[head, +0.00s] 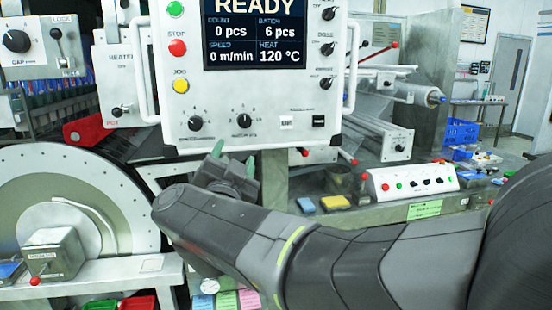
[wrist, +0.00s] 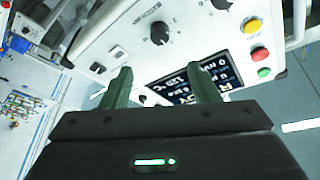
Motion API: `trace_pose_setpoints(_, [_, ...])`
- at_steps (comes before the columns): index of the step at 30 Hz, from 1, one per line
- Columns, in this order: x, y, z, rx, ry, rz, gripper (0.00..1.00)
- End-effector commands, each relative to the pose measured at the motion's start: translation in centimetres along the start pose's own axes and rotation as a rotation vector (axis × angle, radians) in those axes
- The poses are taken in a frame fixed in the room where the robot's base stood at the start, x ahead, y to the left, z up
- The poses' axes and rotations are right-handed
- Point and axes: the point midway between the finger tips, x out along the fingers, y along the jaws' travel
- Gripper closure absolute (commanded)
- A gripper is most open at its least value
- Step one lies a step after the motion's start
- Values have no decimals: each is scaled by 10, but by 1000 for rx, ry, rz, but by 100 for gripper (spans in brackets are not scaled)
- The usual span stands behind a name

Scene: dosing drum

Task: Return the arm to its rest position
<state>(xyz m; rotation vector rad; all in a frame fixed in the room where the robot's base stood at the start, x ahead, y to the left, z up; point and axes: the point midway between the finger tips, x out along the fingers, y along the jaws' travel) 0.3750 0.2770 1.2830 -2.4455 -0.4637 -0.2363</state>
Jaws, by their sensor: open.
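My gripper (head: 233,160) is in the middle of the head view, just below the white control panel (head: 225,135). Its green fingertips point up toward the panel's lower edge. In the wrist view my gripper (wrist: 162,90) shows two green fingers spread apart with nothing between them. The control panel (wrist: 120,45) fills the space ahead of the fingers, tilted in that view, with its knobs, coloured buttons and screen. I cannot tell whether the fingers touch the panel. My arm stretches from the lower right of the head view to the gripper.
A large grey drum disc (head: 35,175) stands at the left, with a metal block (head: 52,255) before it. A smaller control box (head: 412,180) sits on the bench at right. A blue crate (head: 462,133) is behind it. Open floor shows at far right.

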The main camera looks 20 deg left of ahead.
Motion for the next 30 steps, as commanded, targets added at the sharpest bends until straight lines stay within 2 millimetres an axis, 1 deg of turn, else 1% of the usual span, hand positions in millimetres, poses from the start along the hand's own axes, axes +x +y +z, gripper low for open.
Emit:
trace_pose_setpoints(5, [14,0,0,-2,1,2,45])
trace_pose_setpoints(8, [29,0,-1,-2,2,3,45])
trace_pose_setpoints(15, [77,0,-1,-2,1,4,45])
trace_pose_setpoints(21, [112,0,-1,-2,1,2,45])
trace_pose_setpoints(25, [128,-1,-1,-1,2,1,45])
trace_pose_setpoints(30, [138,0,0,-1,0,0,45])
